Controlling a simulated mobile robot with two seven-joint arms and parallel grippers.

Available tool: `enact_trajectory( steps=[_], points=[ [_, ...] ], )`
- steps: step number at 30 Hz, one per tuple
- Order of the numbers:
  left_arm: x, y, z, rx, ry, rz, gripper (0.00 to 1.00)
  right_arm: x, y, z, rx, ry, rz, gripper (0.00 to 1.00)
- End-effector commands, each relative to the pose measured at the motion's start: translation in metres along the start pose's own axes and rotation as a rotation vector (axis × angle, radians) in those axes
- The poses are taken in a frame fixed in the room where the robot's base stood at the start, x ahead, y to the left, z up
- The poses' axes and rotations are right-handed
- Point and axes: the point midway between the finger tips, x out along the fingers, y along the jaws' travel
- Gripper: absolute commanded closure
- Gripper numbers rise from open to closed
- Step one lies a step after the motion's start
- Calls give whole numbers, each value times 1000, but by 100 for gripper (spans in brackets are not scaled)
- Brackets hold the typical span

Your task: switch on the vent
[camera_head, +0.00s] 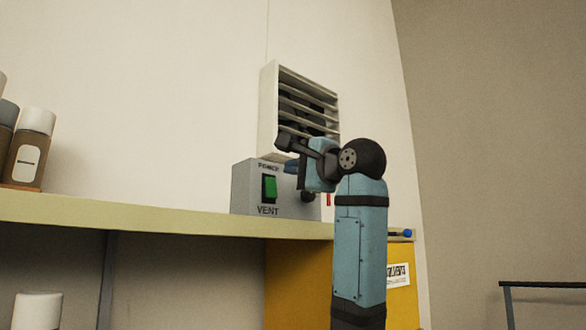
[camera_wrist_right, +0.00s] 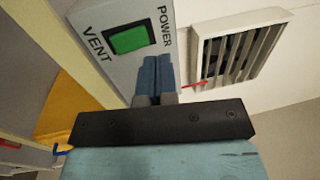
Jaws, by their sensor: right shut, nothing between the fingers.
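The vent (camera_head: 268,112) is a white slatted box on the wall; it also shows in the right wrist view (camera_wrist_right: 240,45). Below it on the shelf stands a grey control box (camera_head: 243,195) marked POWER and VENT, with a green rectangular switch (camera_head: 269,188). In the right wrist view the box (camera_wrist_right: 92,18) and green switch (camera_wrist_right: 129,38) are close. My right gripper (camera_wrist_right: 157,62) is shut and empty, its blue fingertips beside the switch and in front of the box face. Whether they touch the box cannot be told. My left gripper is not in view.
The pale shelf (camera_head: 130,216) runs along the wall. A yellow cabinet (camera_head: 295,280) is below the shelf. A dark rail (camera_head: 545,284) is at lower right. The shelf between bottles and box is clear.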

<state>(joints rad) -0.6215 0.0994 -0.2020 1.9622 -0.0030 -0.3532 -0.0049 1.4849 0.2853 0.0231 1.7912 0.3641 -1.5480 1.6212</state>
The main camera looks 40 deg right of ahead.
Motion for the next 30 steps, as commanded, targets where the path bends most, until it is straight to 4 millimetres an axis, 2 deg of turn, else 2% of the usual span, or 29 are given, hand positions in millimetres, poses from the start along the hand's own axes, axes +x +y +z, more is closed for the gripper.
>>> enact_trajectory(
  steps=[1,3,9,12,17,30],
  points=[
    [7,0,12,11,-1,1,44,-19,-2,0,-1,0,-15,100],
    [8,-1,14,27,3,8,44,-35,-7,1,-1,0,-14,100],
    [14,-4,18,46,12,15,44,-71,-20,0,0,0,-13,100],
    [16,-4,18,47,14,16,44,-82,-25,0,0,0,-12,100],
    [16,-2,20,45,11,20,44,-89,-28,0,-1,0,-9,100],
    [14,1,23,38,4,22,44,-89,-28,0,-1,0,-9,100]
  ],
)
